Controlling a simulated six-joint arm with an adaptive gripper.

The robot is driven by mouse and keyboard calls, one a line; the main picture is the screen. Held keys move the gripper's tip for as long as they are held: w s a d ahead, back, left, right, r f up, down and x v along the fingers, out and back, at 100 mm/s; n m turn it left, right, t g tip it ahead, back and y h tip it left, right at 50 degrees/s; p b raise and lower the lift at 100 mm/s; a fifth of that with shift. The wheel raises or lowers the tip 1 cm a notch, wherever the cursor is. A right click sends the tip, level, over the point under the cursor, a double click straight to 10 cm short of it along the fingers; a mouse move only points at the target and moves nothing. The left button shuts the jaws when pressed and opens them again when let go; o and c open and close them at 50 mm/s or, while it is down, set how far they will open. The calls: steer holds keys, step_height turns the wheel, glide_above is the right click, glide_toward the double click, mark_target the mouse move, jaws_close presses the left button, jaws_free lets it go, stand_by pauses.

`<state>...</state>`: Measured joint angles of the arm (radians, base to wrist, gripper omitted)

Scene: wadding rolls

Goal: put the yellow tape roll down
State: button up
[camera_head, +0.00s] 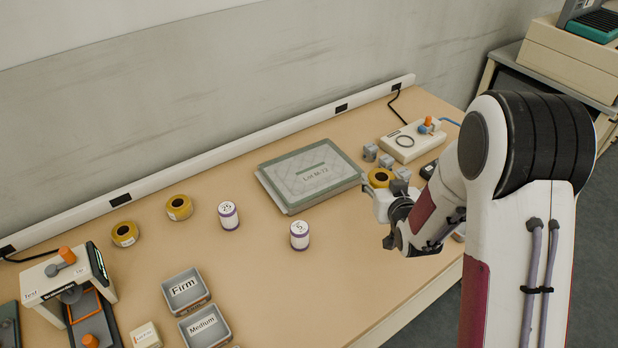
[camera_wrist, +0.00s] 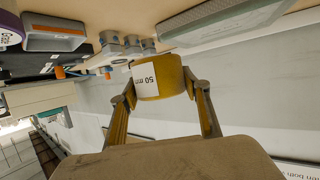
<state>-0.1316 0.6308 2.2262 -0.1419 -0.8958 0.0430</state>
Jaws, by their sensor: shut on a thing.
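The yellow tape roll (camera_head: 379,177) is at my gripper (camera_head: 382,191), right of the grey-green tray marked Lot. In the wrist view the same roll (camera_wrist: 158,80), with a white "50 mm" label, sits between the two fingers of my gripper (camera_wrist: 160,88), which are shut on it. In the head view the gripper hides part of the roll. I cannot tell whether its underside touches the table. Two other yellow rolls, one (camera_head: 179,207) and another (camera_head: 125,234), stand at the left of the table.
The Lot tray (camera_head: 272,193) lies mid-table. Small grey blocks (camera_head: 370,152) and a beige device (camera_head: 413,143) stand near the held roll. White rolls marked 29 (camera_head: 229,216) and 5 (camera_head: 300,236) stand in front of the tray. The front middle of the table (camera_head: 340,285) is clear.

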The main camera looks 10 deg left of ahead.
steer(key=shift+w+a+r+y, duration=0.1)
steer(key=shift+w+a+y, duration=0.2)
steer(key=shift+a, duration=0.25)
steer(key=w+a+n+g+y, duration=0.1)
steer(key=w+a+n+y, duration=0.15)
steer(key=a, duration=0.65)
steer(key=w+a+n+g+y, duration=0.1)
steer(key=w+a+n+y, duration=0.15)
steer(key=a, duration=0.75)
steer(key=n+g+y, duration=0.3)
steer(key=n+g, duration=0.2)
glide_above(232, 189)
steer(key=shift+f, duration=3.05)
steer(key=shift+f, duration=1.85)
steer(key=shift+f, duration=0.15)
